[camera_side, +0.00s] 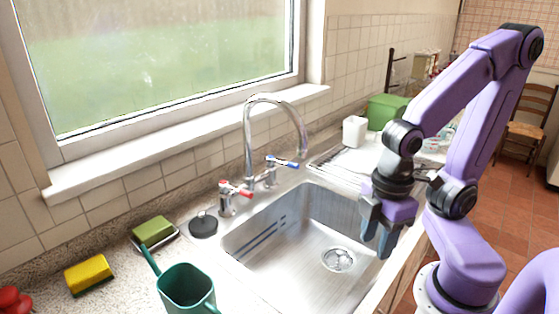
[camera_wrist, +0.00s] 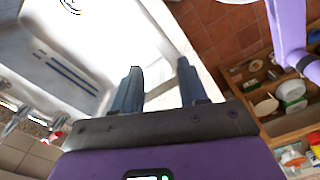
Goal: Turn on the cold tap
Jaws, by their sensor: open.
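The chrome tap with a tall curved spout (camera_side: 248,140) stands behind the sink. Its blue-marked cold lever (camera_side: 284,162) is on the right of the spout base, and its red-marked hot lever (camera_side: 236,189) is on the left. My gripper (camera_side: 378,250) hangs over the right side of the sink, fingers down, open and empty. It is well apart from the blue lever, to its right and nearer the camera. In the wrist view my two fingers (camera_wrist: 158,75) are spread with nothing between them. Chrome tap parts (camera_wrist: 18,122) show at that view's left edge; the blue lever is not clear there.
The steel sink basin (camera_side: 290,258) is empty. A white cup (camera_side: 354,131) and green box (camera_side: 385,110) stand behind the drainer.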

